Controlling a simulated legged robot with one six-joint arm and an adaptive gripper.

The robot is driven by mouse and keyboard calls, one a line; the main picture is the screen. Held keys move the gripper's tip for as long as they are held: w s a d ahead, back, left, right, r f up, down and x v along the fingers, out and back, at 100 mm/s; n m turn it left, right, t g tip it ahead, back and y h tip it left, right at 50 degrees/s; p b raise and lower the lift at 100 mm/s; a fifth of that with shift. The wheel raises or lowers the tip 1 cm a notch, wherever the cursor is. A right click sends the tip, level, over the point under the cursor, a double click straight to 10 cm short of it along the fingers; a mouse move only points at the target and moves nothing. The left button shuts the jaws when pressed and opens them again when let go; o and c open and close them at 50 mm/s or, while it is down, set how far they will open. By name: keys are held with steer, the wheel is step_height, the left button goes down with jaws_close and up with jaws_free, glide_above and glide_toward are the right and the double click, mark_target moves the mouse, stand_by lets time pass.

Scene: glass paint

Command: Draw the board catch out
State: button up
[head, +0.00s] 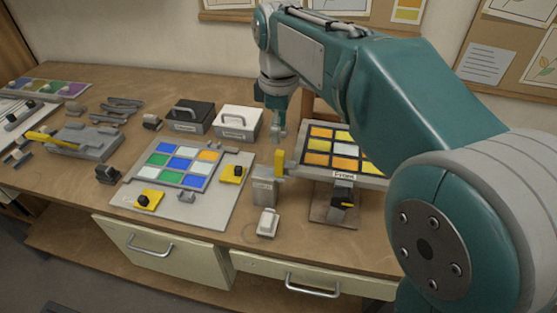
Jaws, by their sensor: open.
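A board (345,172) labelled "Front" holds yellow and orange panes and stands raised on a wooden base at the right. A yellow upright piece (279,163) is at its left edge, above a grey block (265,188). A black piece with a yellow tip (342,198) sits below its front edge. I cannot tell for sure which of these is the board catch. My gripper (278,136) points down just above and behind the yellow upright piece, apart from it as far as I can see. It is open with nothing visible in it. My arm hides the board's right side.
A flat grey panel (222,207) with blue, green and white panes and yellow black-knobbed clamps lies left of the board. Black (191,117) and white (238,122) handled boxes stand behind. A small white-topped item (268,222) is near the front edge. Grey tools lie farther left.

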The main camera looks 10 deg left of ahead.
mark_target(279, 153)
step_height(279, 153, down, 10)
steer(key=shift+r, duration=0.2)
steer(key=shift+c, duration=0.3)
jaws_close()
